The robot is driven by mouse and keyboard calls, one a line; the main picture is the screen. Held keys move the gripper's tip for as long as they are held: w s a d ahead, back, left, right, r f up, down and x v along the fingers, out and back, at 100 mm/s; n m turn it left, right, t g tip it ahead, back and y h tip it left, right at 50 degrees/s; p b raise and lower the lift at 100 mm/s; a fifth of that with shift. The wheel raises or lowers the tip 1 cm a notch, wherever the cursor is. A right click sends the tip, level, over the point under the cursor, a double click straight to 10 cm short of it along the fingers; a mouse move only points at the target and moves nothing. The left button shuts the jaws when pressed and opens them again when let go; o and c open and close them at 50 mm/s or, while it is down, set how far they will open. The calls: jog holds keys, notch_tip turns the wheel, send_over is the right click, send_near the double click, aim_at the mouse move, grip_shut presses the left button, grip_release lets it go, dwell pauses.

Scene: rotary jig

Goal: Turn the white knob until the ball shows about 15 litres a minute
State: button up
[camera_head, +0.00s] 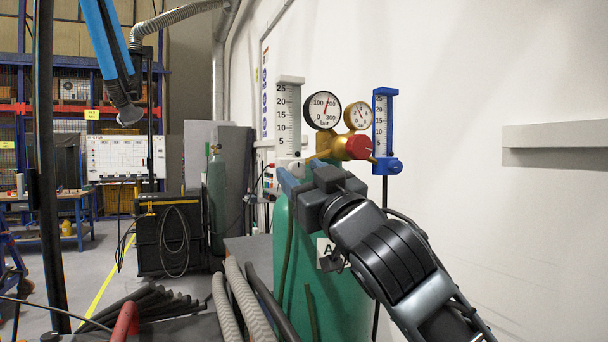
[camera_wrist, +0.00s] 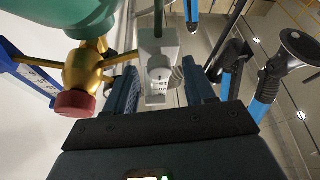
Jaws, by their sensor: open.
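The white flowmeter (camera_head: 288,110) stands upright left of the gauges, with a 5 to 25 scale. In the wrist view the white flowmeter's body (camera_wrist: 157,45) and the white knob (camera_wrist: 159,74) show between the two blue fingers of my gripper (camera_wrist: 158,84). The fingers are open, one on each side of the knob, with gaps visible. I cannot tell whether either finger touches it.
A blue flowmeter (camera_head: 383,115) with a blue knob (camera_head: 394,166) stands at the right. Between them are two round gauges (camera_head: 323,109) and a brass regulator with a red knob (camera_head: 358,147). The green cylinder (camera_head: 350,285) is below. Hoses (camera_head: 226,305) lie to the left.

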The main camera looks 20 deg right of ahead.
grip_shut()
dwell(0.3)
jog(key=shift+n, duration=0.4)
